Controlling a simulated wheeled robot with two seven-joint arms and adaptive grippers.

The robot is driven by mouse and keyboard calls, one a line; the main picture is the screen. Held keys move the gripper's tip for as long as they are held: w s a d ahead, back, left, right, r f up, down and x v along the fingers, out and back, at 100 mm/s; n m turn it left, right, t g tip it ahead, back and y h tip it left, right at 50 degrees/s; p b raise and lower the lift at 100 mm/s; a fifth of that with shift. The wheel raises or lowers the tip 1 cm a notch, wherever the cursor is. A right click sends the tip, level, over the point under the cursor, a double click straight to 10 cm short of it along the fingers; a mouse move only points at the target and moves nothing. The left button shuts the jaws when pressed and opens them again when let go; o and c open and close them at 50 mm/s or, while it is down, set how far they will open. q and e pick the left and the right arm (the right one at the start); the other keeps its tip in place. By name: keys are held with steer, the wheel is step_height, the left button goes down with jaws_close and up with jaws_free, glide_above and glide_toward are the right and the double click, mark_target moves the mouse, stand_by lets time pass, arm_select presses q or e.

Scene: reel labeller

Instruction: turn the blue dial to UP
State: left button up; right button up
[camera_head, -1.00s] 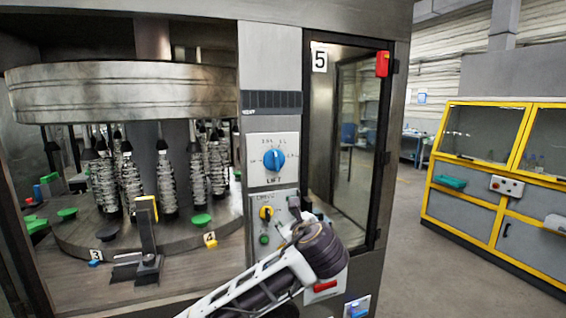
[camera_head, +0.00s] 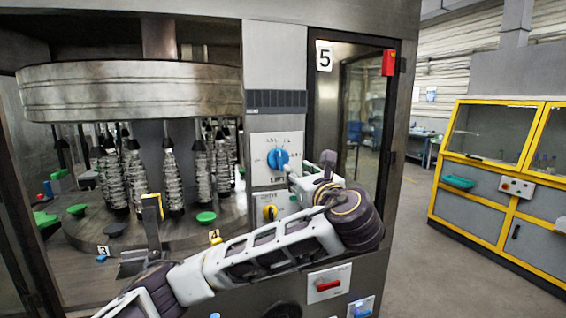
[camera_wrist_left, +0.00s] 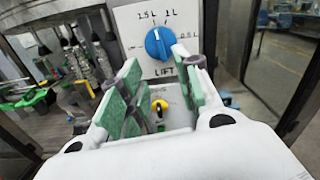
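The blue dial (camera_head: 278,158) sits on a white plate marked LIFT on the machine's front panel. In the wrist view the dial (camera_wrist_left: 158,43) has a white pointer mark facing roughly straight up, between printed litre labels; I cannot read the word UP. My left gripper (camera_wrist_left: 159,62) is open, with green pads on both fingers and nothing between them. It points at the panel just below the dial, apart from it. In the head view my left wrist partly hides the gripper and the panel below the dial. My right gripper is not in view.
A red switch (camera_head: 328,285) is lower down. A glass door (camera_head: 350,120) is to the right, and a carousel with wrapped spindles (camera_head: 172,180) is to the left.

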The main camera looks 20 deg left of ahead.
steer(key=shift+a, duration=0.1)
arm_select(q)
steer(key=p, duration=0.3)
glide_toward(281, 160)
steer(key=x, duration=0.6)
steer(key=shift+w+a, duration=0.1)
steer(key=shift+a, duration=0.05)
steer(key=shift+p+x, duration=0.4)
steer(key=shift+x, duration=0.7)
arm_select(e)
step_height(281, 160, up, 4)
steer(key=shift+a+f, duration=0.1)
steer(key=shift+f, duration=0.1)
arm_select(q)
steer(key=shift+c, duration=0.5)
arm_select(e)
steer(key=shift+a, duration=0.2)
arm_select(q)
jaws_close()
